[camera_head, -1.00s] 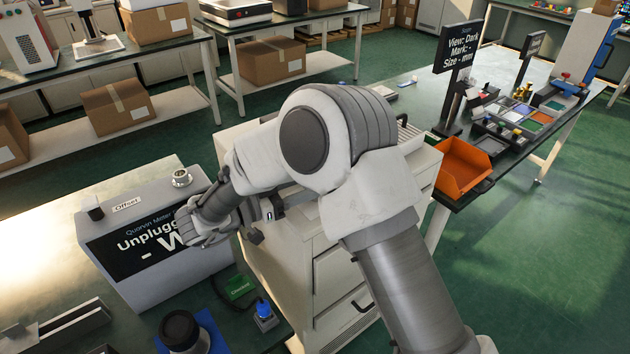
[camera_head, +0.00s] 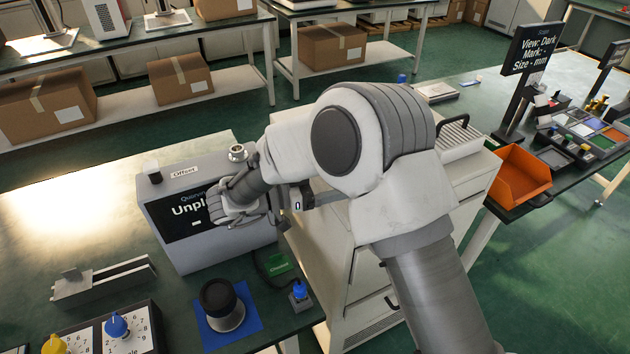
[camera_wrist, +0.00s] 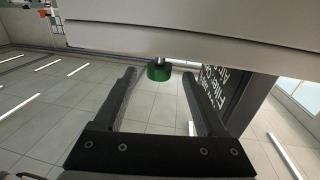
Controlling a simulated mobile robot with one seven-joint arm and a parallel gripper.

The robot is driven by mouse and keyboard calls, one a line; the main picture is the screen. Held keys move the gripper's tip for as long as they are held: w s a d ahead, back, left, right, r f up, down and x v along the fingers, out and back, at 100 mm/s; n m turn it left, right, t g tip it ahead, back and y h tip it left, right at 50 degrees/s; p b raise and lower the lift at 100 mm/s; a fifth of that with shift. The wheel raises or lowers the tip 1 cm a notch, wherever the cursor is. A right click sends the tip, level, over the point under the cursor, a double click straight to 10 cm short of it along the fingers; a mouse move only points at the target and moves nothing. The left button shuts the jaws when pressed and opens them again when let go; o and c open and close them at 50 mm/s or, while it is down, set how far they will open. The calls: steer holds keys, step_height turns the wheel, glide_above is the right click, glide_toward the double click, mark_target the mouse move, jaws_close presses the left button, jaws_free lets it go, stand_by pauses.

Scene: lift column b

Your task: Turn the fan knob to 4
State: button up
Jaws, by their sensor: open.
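A dial panel (camera_head: 128,335) with white faces and printed numbers is cut off at the bottom left of the head view. It carries a blue knob (camera_head: 116,326) and a yellow knob (camera_head: 54,345). I cannot read which one is the fan knob or tell their settings for sure. My gripper is in front of the grey meter box's dark screen in the head view, well above and right of the panel. In the wrist view my gripper (camera_wrist: 158,73) is open with nothing between its fingers. A green cylindrical piece (camera_wrist: 159,72) under a grey surface shows beyond the fingertips.
The grey meter box (camera_head: 200,252) stands on the green-topped bench. In front are a metal rail fixture (camera_head: 103,282), a black round device (camera_head: 222,303) on a blue mat, and a small blue-topped part (camera_head: 299,294). A drawer cabinet (camera_head: 335,262) and orange bin (camera_head: 520,177) are right.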

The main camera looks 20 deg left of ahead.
steer(key=v, duration=0.8)
steer(key=shift+p, duration=0.35)
steer(key=shift+s+a, duration=0.15)
steer(key=shift+s, duration=0.1)
